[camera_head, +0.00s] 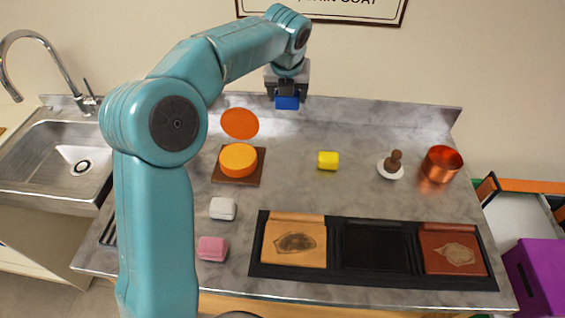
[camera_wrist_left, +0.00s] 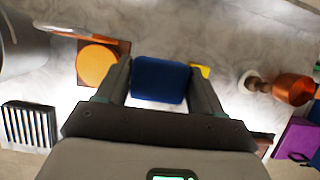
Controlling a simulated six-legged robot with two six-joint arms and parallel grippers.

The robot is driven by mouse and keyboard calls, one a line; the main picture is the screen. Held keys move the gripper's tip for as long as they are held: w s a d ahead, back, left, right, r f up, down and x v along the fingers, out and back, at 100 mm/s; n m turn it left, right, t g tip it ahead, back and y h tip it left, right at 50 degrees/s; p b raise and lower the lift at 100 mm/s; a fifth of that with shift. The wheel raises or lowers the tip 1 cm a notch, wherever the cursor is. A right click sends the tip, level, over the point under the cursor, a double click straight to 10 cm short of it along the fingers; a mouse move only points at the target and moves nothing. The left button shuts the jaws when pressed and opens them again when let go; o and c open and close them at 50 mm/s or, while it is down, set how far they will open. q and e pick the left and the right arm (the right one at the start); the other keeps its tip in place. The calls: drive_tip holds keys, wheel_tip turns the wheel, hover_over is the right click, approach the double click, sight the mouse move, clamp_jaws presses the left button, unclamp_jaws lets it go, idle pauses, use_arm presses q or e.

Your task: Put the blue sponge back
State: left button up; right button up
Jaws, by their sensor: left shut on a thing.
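My left gripper (camera_head: 287,94) is shut on the blue sponge (camera_head: 287,102) and holds it up in the air near the back of the counter. In the left wrist view the blue sponge (camera_wrist_left: 160,79) sits between the two fingers of the gripper (camera_wrist_left: 162,85). A yellow sponge (camera_head: 328,160), a white sponge (camera_head: 222,208) and a pink sponge (camera_head: 212,248) lie apart on the grey counter (camera_head: 300,190). My right gripper is not in view.
An orange round block (camera_head: 238,160) lies on a brown board, with an orange disc (camera_head: 240,123) behind it. A brown-handled brush (camera_head: 394,163) and a copper pot (camera_head: 441,164) stand at right. A black tray (camera_head: 340,288) lies in front. A sink (camera_head: 60,160) is at left.

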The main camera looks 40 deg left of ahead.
use_arm(q)
drive_tip(key=shift+d, duration=0.1)
drive_tip(key=shift+d+f+b, duration=0.25)
drive_tip(key=shift+d+b, duration=0.05)
drive_tip(key=shift+b, duration=0.25)
drive_tip(key=f, duration=0.6)
drive_tip(key=f+b, duration=0.1)
drive_tip(key=f, duration=0.5)
drive_tip(key=f+b, duration=0.1)
drive_tip(key=f, duration=0.6)
drive_tip(key=shift+w+d, duration=0.15)
drive_tip(key=shift+d, duration=0.15)
drive_tip(key=shift+w+f, duration=0.1)
drive_tip(key=shift+f, duration=0.4)
drive_tip(key=shift+r, duration=0.1)
